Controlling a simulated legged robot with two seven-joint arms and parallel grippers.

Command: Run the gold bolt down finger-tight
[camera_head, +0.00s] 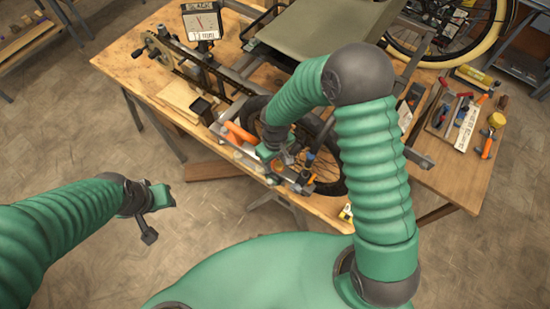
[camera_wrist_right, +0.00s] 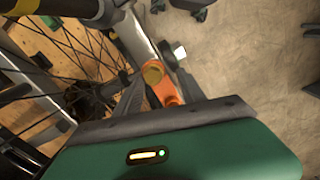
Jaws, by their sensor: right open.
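The gold bolt (camera_wrist_right: 152,72) shows its round head in the right wrist view, on an orange part (camera_wrist_right: 165,92) beside a pale metal bar of the trike frame. My right gripper (camera_wrist_right: 160,88) is open, with one grey finger on each side of the bolt and orange part. I cannot tell whether the fingers touch them. In the head view my right gripper (camera_head: 284,158) is low over the bench's near edge by the wheel (camera_head: 325,160), and the bolt is too small to make out. My left gripper (camera_head: 155,208) hangs over bare floor, away from the bench.
The wooden bench (camera_head: 130,65) carries the trike frame. Orange tubing (camera_head: 240,132) lies left of the right gripper. A side table at right holds hand tools (camera_head: 465,120). Spokes crowd the left of the wrist view.

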